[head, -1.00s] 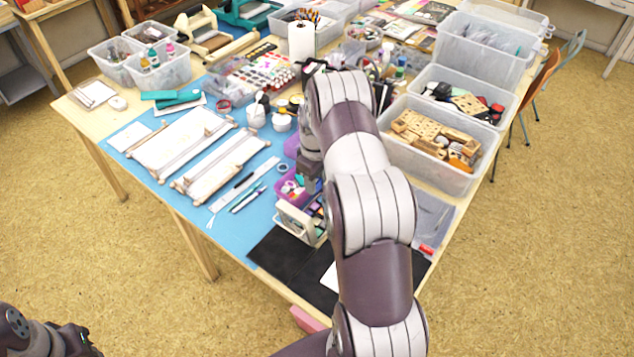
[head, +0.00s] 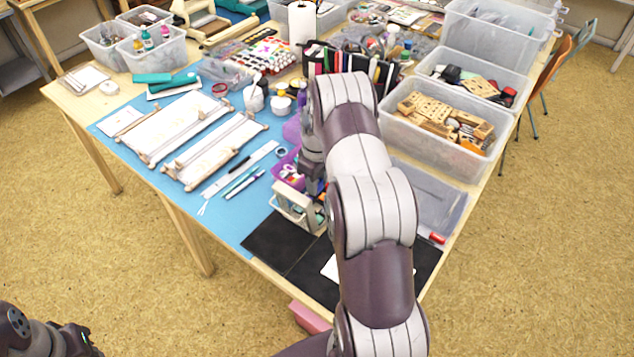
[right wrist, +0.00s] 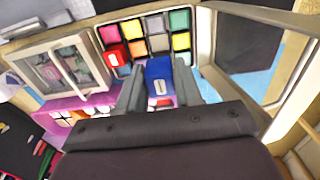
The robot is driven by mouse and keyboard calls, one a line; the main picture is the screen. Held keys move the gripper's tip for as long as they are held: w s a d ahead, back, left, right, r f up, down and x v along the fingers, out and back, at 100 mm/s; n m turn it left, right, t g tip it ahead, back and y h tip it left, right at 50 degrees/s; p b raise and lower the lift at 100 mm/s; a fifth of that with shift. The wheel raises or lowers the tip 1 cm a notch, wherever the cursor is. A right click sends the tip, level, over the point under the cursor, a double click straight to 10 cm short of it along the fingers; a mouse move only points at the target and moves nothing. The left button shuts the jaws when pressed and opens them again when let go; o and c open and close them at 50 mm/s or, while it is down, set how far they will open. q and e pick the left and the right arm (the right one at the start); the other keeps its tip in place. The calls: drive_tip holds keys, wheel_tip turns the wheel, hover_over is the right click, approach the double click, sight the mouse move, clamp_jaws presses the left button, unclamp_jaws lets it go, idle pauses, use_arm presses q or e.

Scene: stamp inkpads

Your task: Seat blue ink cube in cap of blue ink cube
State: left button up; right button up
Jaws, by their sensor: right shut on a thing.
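My right gripper (right wrist: 158,92) is shut on the blue ink cube (right wrist: 159,70), which has a pale mark on its face. The cube is between the two grey fingers, in front of a tray of coloured ink pads (right wrist: 157,22); I cannot tell the gap between them. I cannot make out the blue cube's cap for certain. In the head view my right arm hides most of the gripper and the cube, near a cream frame (head: 292,211). My left gripper is not in view; only part of my left arm shows at lower left.
A red cube (right wrist: 113,56) is beside the blue one at the pad tray. A pale window-like frame (right wrist: 62,70) stands left, and another frame edge is on the right. Purple bins (head: 287,171), black mats (head: 277,240) and a clear bin of wooden blocks (head: 400,146) surround the arm.

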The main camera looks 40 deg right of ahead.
drive_tip(key=shift+d+f, duration=0.1)
drive_tip(key=shift+f, duration=0.15)
wheel_tip(320, 180, down, 5)
drive_tip(key=b, duration=0.3)
drive_tip(key=shift+r, duration=0.15)
drive_tip(key=shift+f+b, duration=0.3)
drive_tip(key=shift+f, duration=0.15)
drive_tip(key=shift+r+p, duration=0.1)
drive_tip(key=shift+p, duration=0.2)
idle(0.6)
drive_tip(key=shift+f+b, duration=0.55)
drive_tip(key=shift+f, duration=0.25)
drive_tip(key=o, duration=1.2)
